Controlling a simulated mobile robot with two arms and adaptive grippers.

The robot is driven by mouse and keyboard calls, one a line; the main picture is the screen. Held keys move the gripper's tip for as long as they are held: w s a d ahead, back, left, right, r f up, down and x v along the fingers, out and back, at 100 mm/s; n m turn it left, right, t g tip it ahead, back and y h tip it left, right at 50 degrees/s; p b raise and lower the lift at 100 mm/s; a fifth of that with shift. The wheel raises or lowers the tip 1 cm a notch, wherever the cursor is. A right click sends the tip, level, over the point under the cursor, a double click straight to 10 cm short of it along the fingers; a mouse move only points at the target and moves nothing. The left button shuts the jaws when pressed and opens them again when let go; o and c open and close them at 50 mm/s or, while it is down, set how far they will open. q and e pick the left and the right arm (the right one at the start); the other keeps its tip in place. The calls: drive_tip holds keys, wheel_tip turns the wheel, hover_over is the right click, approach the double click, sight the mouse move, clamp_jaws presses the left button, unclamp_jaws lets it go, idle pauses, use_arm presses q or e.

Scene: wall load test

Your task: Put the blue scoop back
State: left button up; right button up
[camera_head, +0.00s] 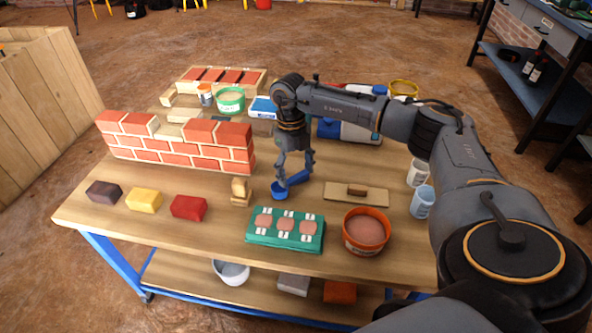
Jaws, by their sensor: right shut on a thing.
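The blue scoop (281,191) is near the middle of the wooden table (130,225), its cup low and its handle rising to the right. My right gripper (295,180) points down and is shut on the scoop's handle. I cannot tell whether the cup touches the table. An orange tub (366,232) of pinkish powder stands at the front right, apart from the scoop. My left gripper is not in view.
A green tray (285,230) with round pinkish pieces lies in front of the scoop. A small brick wall (175,143) stands at left, with coloured blocks (188,207) before it.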

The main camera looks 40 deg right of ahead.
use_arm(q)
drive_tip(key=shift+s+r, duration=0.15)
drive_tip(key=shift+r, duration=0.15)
use_arm(e)
drive_tip(key=shift+f, duration=0.1)
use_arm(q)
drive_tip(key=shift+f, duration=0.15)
use_arm(e)
drive_tip(key=o, duration=1.1)
drive_tip(key=shift+o, duration=0.2)
drive_tip(key=shift+o, duration=0.3)
